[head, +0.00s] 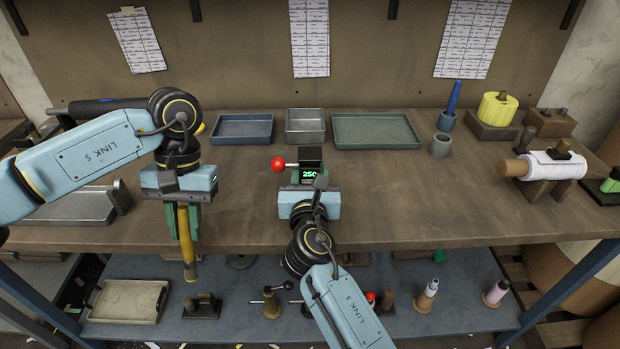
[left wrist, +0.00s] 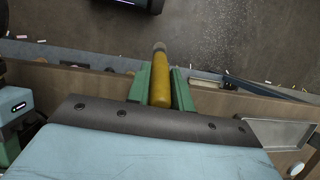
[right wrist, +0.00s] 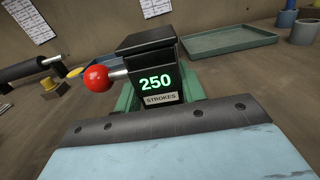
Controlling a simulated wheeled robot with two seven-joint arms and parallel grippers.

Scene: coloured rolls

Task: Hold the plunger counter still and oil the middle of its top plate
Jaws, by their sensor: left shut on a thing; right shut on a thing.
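The plunger counter (head: 311,156) stands on the bench. It is a black box with a green 250 reading and a red ball (head: 278,165) on a lever to its left. The right wrist view shows the counter (right wrist: 150,45) upright, its STROKES label facing me. My right gripper (head: 307,184) is shut on the counter, its green fingers at both sides. My left gripper (head: 182,208) is shut on a yellow cylinder (head: 186,242) with a grey tip, likely the oiler. Its tip points down near the bench's front edge, left of the counter and apart from it.
Several trays stand at the back, including a blue tray (head: 241,130) and a green tray (head: 375,132). A grey tray (head: 75,206) lies at the left. A white roll (head: 553,165) on a stand is at the right.

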